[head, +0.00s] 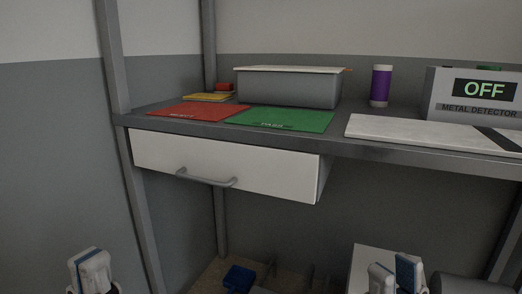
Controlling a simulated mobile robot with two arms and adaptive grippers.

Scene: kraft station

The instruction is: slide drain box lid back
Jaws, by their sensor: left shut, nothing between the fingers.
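A grey box (300,91), which looks like the drain box, stands at the back of the shelf. A thin pale lid (290,69) lies across its top and hides the inside. A small orange bit shows at the lid's right end. My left gripper (90,272) is low at the bottom left, shut and empty, well below the shelf. My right gripper (395,274) is at the bottom right, its fingers apart with nothing seen between them. Both are far from the box.
Red (188,112) and green (283,119) mats lie in front of the box. A purple bottle (381,87) and a metal detector (474,97) stand to its right, behind a white board (430,132). A drawer (237,165) hangs under the shelf (345,146).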

